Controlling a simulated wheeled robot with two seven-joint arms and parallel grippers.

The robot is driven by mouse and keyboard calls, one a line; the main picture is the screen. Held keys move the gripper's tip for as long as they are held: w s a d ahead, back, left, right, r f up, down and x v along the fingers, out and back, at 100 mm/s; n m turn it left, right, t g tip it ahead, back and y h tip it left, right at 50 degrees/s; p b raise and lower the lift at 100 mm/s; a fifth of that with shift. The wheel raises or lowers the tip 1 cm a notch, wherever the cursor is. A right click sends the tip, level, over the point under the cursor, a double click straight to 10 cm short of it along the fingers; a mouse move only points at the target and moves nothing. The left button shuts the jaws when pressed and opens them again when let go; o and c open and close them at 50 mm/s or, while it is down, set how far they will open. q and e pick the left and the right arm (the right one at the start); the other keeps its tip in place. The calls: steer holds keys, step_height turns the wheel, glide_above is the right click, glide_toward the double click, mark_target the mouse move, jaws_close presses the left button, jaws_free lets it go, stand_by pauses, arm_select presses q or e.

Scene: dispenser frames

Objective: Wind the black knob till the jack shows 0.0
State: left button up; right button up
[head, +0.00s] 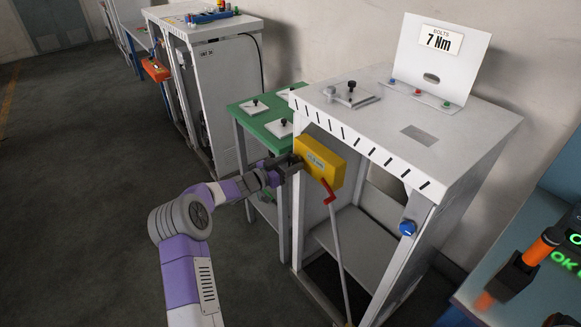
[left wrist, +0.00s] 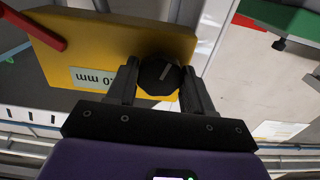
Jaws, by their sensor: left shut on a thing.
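A yellow box, the jack (head: 320,162), is mounted at the front left corner of the white cabinet. It also shows in the left wrist view (left wrist: 80,45), with a label upside down; I read "0 mm", and the rest of the number is partly hidden by a finger. The black knob (left wrist: 159,76) sticks out at the jack's end. My left gripper (head: 291,164) is shut on the knob, one finger on each side, as the left wrist view shows (left wrist: 160,88). In the head view the gripper hides the knob. My right gripper is not in view.
A red lever (head: 329,192) sits just below the jack, above a long grey rod. A green table (head: 262,112) stands behind the gripper. The floor at left is clear.

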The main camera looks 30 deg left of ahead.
arm_select(q)
steer(key=m+b, duration=0.3)
steer(key=m, duration=0.2)
steer(key=shift+f+m+b, duration=0.15)
steer(key=shift+m+b, duration=1.1)
steer(key=shift+m, duration=0.55)
steer(key=o, duration=1)
steer(key=shift+o, duration=0.2)
steer(key=p+v, duration=0.1)
steer(key=v, duration=0.6)
steer(key=shift+s+a, duration=0.15)
steer(key=shift+s, duration=0.1)
